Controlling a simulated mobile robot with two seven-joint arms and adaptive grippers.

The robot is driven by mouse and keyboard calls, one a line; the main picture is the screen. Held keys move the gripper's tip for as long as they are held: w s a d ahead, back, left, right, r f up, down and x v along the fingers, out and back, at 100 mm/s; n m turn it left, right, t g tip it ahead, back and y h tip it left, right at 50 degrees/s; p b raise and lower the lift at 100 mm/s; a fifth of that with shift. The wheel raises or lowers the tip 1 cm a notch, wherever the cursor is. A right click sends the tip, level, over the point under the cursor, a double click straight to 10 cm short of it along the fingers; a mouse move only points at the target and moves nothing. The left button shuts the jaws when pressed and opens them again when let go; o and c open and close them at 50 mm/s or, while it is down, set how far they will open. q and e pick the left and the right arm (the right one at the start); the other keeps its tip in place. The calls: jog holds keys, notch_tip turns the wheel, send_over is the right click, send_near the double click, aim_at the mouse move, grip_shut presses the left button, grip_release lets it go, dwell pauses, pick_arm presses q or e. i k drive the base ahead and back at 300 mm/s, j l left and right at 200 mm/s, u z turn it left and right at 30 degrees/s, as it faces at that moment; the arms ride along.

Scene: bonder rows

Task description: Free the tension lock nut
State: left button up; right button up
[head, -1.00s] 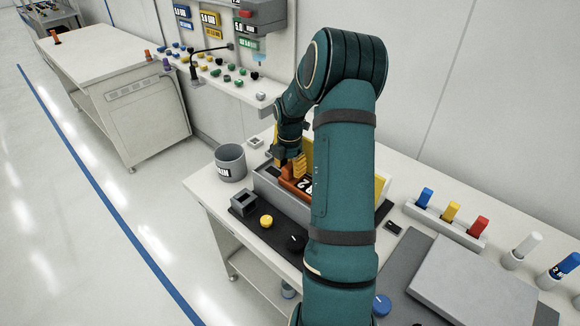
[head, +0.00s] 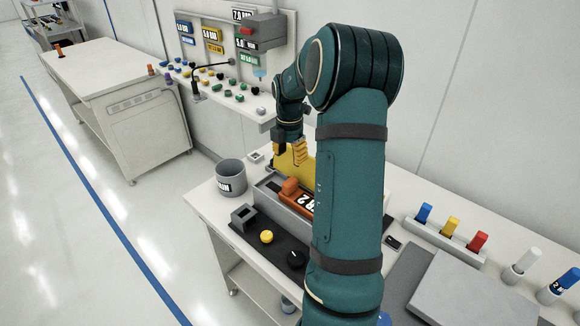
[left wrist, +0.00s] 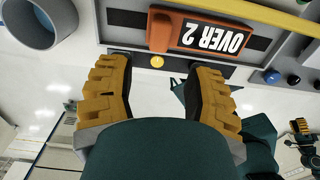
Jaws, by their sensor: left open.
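No part is marked as the tension lock nut, so I cannot tell which it is. An orange block (head: 297,196) labelled "OVER 2" lies in a grey trough-like fixture (head: 266,196); it also shows in the left wrist view (left wrist: 160,30). My left gripper (head: 291,153) is open and empty above the block, apart from it. In the left wrist view its yellow-padded fingers (left wrist: 160,75) are spread. A yellow knob (head: 266,237) and a black knob (head: 296,258) sit on the dark panel before the fixture. My right gripper seems to show small in the left wrist view (left wrist: 300,128).
A grey labelled bin (head: 231,178) stands left of the fixture, with a small dark grey block (head: 243,218) in front. A yellow plate (head: 308,163) rises behind the block. Blue, yellow and red pegs stand in a rack (head: 445,235) at right. My arm hides the fixture's right part.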

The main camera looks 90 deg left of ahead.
aim_at(266, 237)
jog(key=l, duration=2.25)
